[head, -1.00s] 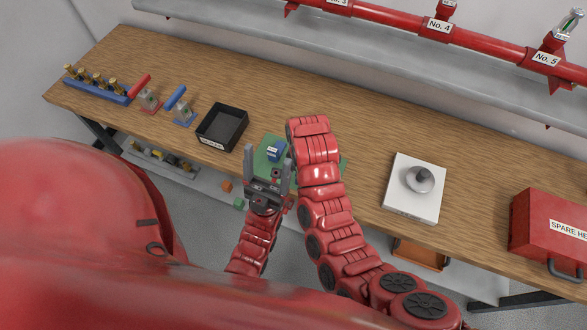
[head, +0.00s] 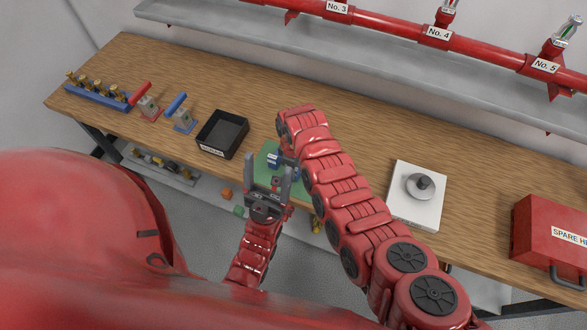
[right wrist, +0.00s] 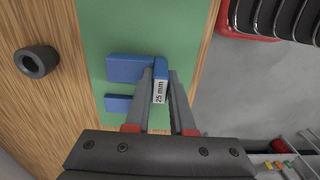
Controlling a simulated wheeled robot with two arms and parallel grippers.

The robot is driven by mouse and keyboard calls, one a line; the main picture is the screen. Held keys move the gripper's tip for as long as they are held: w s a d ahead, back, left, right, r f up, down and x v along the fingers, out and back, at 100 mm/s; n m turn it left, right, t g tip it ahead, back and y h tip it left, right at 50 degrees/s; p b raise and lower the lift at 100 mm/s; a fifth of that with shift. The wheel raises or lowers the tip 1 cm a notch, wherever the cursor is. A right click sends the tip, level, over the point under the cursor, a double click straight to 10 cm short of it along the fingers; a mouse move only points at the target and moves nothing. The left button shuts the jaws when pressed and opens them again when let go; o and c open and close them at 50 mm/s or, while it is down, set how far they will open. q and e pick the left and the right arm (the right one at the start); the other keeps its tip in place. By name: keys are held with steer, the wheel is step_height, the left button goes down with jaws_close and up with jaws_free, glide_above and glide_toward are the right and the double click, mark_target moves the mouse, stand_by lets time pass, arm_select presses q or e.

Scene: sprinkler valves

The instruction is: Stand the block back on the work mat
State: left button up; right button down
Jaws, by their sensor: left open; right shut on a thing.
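A blue block (right wrist: 162,69) with a white "25 mm" label is between the fingers of my right gripper (right wrist: 161,80) in the right wrist view, and the gripper is shut on it. The green work mat (right wrist: 120,25) lies under it; whether the block touches the mat I cannot tell. Other blue parts (right wrist: 130,68) show just left of the fingers; whether they belong to the same block is unclear. In the head view the mat (head: 265,154) is partly covered by my arms, and the right gripper is hidden. My left gripper (head: 268,167) is open and empty at the mat's front.
A black tray (head: 222,134) stands left of the mat. A white plate with a grey knob (head: 417,195) is to the right, and a red case (head: 550,240) is farther right. A dark ring (right wrist: 37,62) lies on the wood beside the mat. Wood behind the tray is clear.

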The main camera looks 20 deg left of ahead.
steer(key=shift+f, duration=0.35)
steer(key=shift+f, duration=0.15)
steer(key=c, duration=0.8)
jaws_free()
steer(key=shift+o, duration=0.2)
